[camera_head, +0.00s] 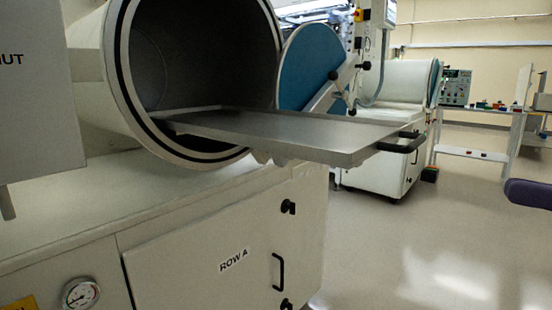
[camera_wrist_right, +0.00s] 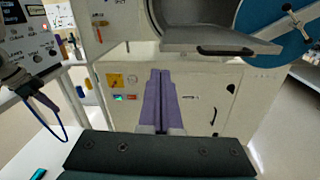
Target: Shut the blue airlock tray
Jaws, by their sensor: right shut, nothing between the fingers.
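The airlock tray (camera_head: 290,130) is a flat grey metal tray. It sticks far out of the round airlock opening (camera_head: 200,60), with a black handle (camera_head: 400,143) on its front edge. The airlock's round blue door (camera_head: 308,68) stands open behind the tray. In the right wrist view the tray (camera_wrist_right: 215,38) and its handle (camera_wrist_right: 225,51) show at the top. My right gripper (camera_head: 525,193) shows as a purple piece at the right edge, well apart from the handle. In its wrist view the purple fingers (camera_wrist_right: 160,76) are together and empty. My left gripper is not in view.
A white cabinet (camera_head: 215,265) marked ROW A stands below the airlock, with a gauge (camera_head: 81,293) at lower left. The floor (camera_head: 430,250) right of it is clear. Another white unit (camera_head: 385,90) and a side table (camera_head: 470,152) stand farther back.

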